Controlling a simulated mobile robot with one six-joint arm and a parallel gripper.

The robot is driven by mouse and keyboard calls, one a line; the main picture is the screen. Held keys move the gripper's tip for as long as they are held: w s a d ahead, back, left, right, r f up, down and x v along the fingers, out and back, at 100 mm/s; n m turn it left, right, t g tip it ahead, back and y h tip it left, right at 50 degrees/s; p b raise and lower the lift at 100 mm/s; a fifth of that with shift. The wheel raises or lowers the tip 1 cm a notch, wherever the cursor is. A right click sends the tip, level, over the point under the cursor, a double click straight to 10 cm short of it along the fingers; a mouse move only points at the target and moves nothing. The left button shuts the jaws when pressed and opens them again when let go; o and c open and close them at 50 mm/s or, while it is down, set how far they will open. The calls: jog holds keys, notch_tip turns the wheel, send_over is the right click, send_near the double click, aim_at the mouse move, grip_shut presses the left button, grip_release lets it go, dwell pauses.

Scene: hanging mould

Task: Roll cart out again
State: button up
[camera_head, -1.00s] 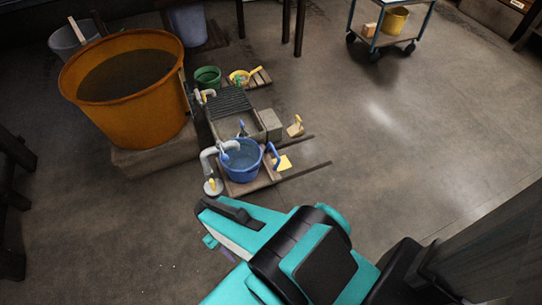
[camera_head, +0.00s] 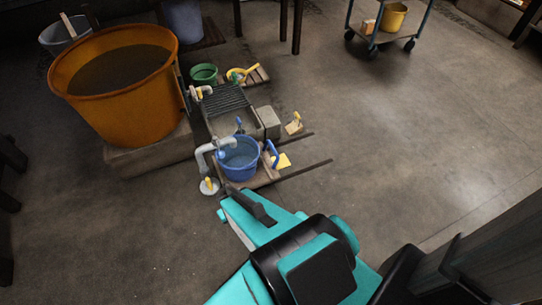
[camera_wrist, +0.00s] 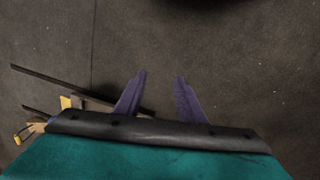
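A low wooden cart (camera_head: 262,180) stands on two dark rails (camera_head: 305,170) in the middle of the head view. It carries a blue bucket (camera_head: 239,160) of water under a grey spout, and a blue handle (camera_head: 272,153) rises at its right side by a yellow piece. My gripper (camera_wrist: 158,78) is open and empty in the wrist view, its two purple fingers apart over bare floor. A rail passes behind the fingers.
A large orange tub (camera_head: 117,88) stands on a block at left. A green bucket (camera_head: 204,74) and a yellow dipper (camera_head: 245,73) sit behind the grating (camera_head: 228,105). A wheeled trolley (camera_head: 388,38) stands at upper right. Floor right of the rails is clear.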

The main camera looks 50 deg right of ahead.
jog(key=w+d+f+m+t+h+b, duration=0.1)
jog(key=w+d+f+t+b, duration=0.1)
jog(key=w+d+f+b, duration=0.3)
jog(key=w+d+f+m+t+h+b, duration=0.1)
jog(key=w+d+f+t, duration=0.15)
jog(key=d, duration=0.45)
jog(key=m+t+h+b, duration=0.25)
jog(key=t+b, duration=0.55)
jog(key=b, duration=0.4)
send_near(274, 152)
jog(key=shift+h, duration=0.45)
jog(key=a+f, duration=0.1)
jog(key=w+a+f, duration=0.1)
jog(key=a+f, duration=0.1)
jog(key=w+a+f, duration=0.1)
jog(key=a+f, duration=0.1)
jog(key=shift+f, duration=0.1)
jog(key=s+d+t+b, duration=0.1)
jog(key=b, duration=0.1)
jog(key=s+d+t+b, duration=0.1)
jog(key=d, duration=0.1)
jog(key=s+d+t+b, duration=0.1)
jog(key=d+t+b, duration=0.1)
jog(key=shift+s+d+n+b, duration=0.1)
jog(key=shift+s+n+b, duration=0.15)
jog(key=shift+b, duration=0.1)
jog(key=shift+s+d+r, duration=0.1)
jog(key=shift+s+r, duration=0.15)
jog(key=shift+s, duration=0.05)
jog(key=shift+w, duration=0.1)
